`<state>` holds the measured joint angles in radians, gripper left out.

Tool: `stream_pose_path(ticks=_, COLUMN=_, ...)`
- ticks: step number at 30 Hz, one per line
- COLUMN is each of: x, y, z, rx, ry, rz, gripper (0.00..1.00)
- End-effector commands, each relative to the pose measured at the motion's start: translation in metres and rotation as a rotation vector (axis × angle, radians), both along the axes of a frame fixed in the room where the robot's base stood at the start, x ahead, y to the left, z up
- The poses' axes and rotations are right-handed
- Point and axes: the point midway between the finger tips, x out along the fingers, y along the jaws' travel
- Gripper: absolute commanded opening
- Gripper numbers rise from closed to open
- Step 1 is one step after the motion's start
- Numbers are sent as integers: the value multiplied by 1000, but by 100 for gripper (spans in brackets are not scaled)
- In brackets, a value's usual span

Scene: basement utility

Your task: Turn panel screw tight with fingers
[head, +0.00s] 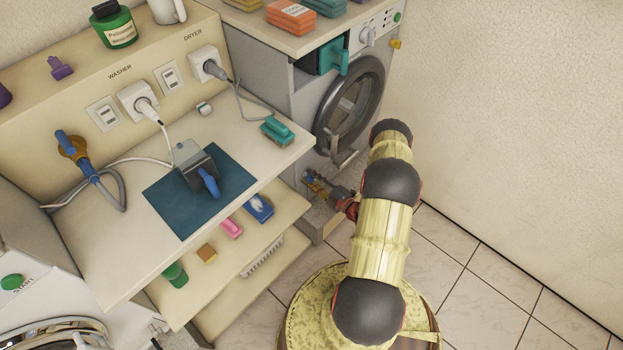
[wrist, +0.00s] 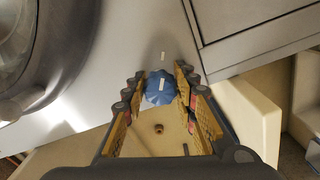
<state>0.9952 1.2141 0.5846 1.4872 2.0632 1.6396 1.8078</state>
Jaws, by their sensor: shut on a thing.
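The panel screw (wrist: 157,94) is a blue lobed knob with a white line on its face. It shows in the wrist view between the fingertips of my gripper (wrist: 160,77). The two yellow-padded fingers are shut on it from left and right. A short white mark (wrist: 163,56) is on the grey machine front just above the knob, roughly in line with the knob's line. In the head view my gripper (head: 316,184) is low at the washing machine's front (head: 318,103), below the round door.
The round door (head: 350,108) is close above my gripper. A counter (head: 105,250) stands left, with a blue mat (head: 165,215), a teal brush (head: 277,131) and plugs. Shelves (head: 220,285) are below it. Tiled floor (head: 480,265) is clear at right.

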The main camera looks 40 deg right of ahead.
Motion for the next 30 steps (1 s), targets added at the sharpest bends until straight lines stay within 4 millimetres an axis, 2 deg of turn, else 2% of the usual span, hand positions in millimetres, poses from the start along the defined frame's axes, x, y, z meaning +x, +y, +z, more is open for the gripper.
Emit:
stream_pose_path(ticks=6, x=0, y=-2, z=-1, rx=-2, ry=1, rz=-4, gripper=3)
stream_pose_path(ticks=7, x=0, y=-2, z=-1, rx=-2, ry=1, rz=-4, gripper=30)
stream_pose_path(ticks=16, x=0, y=-1, z=0, rx=-2, ry=1, rz=-2, gripper=47)
stream_pose_path(ticks=26, x=-2, y=-1, z=0, rx=-1, ry=1, rz=-2, gripper=47)
stream_pose_path(ticks=30, x=-14, y=-2, z=-1, rx=1, ry=1, rz=-4, gripper=47)
